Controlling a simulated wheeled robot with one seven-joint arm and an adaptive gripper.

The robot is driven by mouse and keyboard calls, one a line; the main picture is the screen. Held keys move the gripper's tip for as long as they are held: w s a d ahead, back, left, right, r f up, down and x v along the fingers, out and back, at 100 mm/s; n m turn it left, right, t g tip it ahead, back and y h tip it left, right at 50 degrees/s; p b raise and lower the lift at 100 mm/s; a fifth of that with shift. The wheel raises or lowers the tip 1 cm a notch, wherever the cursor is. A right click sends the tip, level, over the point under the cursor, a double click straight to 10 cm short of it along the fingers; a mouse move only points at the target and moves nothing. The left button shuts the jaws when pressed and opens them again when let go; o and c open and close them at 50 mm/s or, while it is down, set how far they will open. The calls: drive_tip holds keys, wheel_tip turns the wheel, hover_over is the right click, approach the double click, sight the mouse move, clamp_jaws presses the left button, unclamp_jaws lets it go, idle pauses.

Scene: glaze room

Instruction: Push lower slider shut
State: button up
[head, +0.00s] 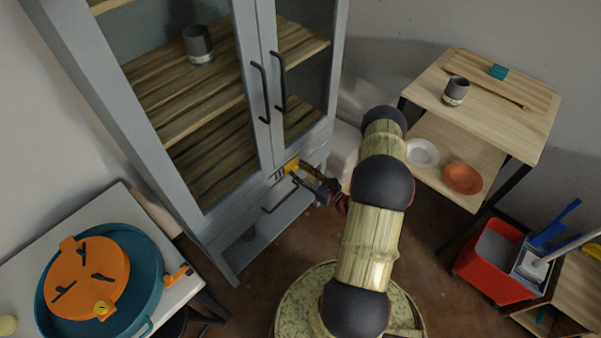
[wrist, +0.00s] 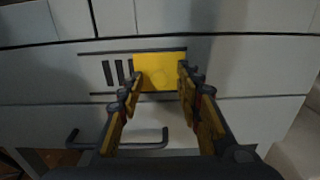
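A yellow slider plate (wrist: 159,72) sits between two dark horizontal rails on the grey front panel below the cabinet's glass doors. It also shows in the head view (head: 291,165). Several dark vent slits (wrist: 116,73) are uncovered just left of the plate. My gripper (wrist: 160,78) is open, its fingertips apart in front of the plate, near its left and right edges. I cannot tell whether they touch it. In the head view my gripper (head: 298,174) reaches the panel from the right. Only one slider shows.
A dark bar handle (wrist: 117,140) sticks out below the slider, close under my left finger. Two tall door handles (head: 261,93) stand above. A wooden shelf table (head: 435,95) and a red bin (head: 493,268) are at right; a white table (head: 115,200) is at left.

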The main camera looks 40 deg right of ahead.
clamp_jaws()
idle(0.5)
idle(0.4)
